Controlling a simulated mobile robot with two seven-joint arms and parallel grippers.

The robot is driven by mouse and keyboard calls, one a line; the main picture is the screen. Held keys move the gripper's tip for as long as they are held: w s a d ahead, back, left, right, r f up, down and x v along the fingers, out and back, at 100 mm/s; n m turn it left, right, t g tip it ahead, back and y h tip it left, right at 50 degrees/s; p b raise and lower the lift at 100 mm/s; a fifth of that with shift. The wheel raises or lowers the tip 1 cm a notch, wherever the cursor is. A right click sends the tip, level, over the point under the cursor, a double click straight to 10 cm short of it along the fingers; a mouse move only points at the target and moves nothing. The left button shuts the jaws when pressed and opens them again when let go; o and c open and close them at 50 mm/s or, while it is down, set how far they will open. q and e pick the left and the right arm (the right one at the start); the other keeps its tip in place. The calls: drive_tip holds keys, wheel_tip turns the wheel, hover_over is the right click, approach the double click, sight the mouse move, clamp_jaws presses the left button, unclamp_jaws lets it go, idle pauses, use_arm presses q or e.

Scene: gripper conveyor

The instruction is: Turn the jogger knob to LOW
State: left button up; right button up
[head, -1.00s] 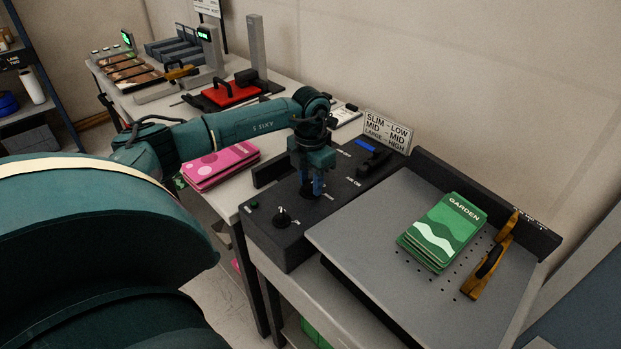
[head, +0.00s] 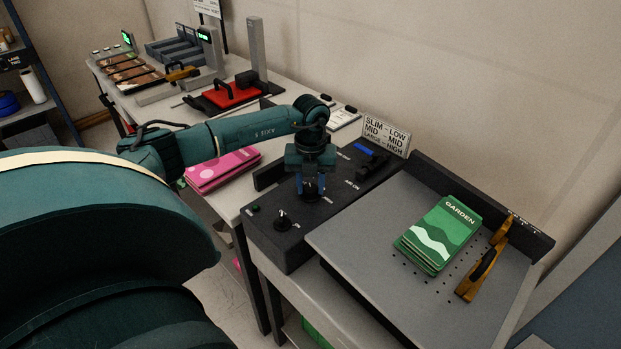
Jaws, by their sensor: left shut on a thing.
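The jogger's dark control panel (head: 276,248) stands at the left of its grey tray. My left gripper (head: 312,192) points down onto this panel and is shut on a dark knob (head: 311,188), one finger on each side. The gripper hides most of the knob, so its pointer and nearby labels cannot be read. A second black knob (head: 282,221) with a light mark stands free at the panel's front left. A sign (head: 386,134) behind reads SLIM - LOW, MID - MID, LARGE - HIGH. My right gripper is not in view.
A stack of green GARDEN booklets (head: 438,234) lies on the perforated tray (head: 365,262), beside an orange-yellow clamp-like part (head: 484,266). Pink booklets (head: 223,168) lie on the table under my left forearm. A black lever block (head: 372,163) sits close behind the gripper.

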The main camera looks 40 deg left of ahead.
sight(310, 188)
use_arm(q)
drive_tip(key=shift+n, duration=0.5)
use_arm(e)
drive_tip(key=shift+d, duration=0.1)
use_arm(q)
drive_tip(key=o, duration=1)
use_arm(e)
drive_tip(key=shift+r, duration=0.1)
use_arm(q)
drive_tip(key=shift+r, duration=0.1)
wheel_tip(310, 188, up, 13)
drive_tip(key=shift+b, duration=0.4)
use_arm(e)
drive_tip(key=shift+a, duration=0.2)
